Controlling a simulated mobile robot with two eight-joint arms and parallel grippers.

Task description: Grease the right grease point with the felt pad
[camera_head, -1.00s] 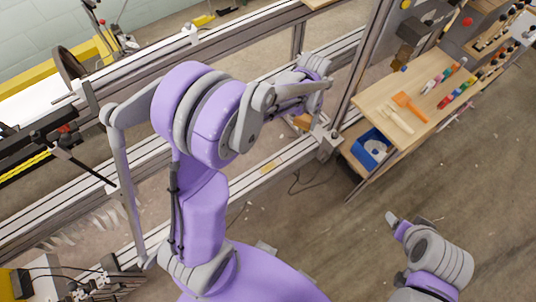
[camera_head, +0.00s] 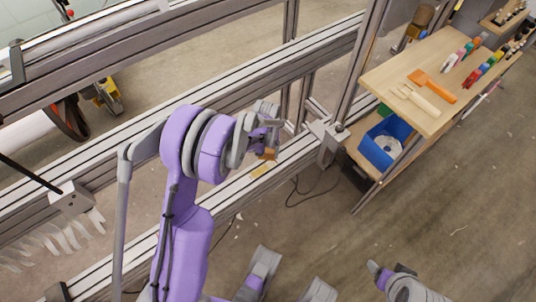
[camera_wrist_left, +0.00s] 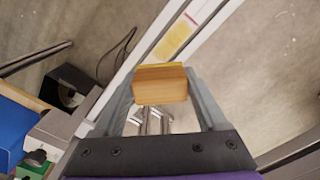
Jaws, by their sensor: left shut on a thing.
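My left gripper (camera_head: 268,146) is shut on a small wood-coloured block with a yellow edge, which I take to be the felt pad (camera_wrist_left: 160,84). The block (camera_head: 268,154) shows below the left wrist in the head view. A yellow patch (camera_head: 260,170) lies on the long metal rail just beyond the block. The patch (camera_wrist_left: 175,38) shows clear of the block in the left wrist view. Whether this patch is the right grease point, I cannot tell. My right gripper (camera_head: 376,269) is at the lower right, apart from the rail; its fingers are too unclear to judge.
A wooden table (camera_head: 385,75) at the upper right holds an orange brush (camera_head: 432,86) and other tools. A blue bin (camera_head: 385,140) sits on the shelf below. A metal upright (camera_head: 355,70) stands between rail and table. A dark cable (camera_head: 305,188) lies on the floor.

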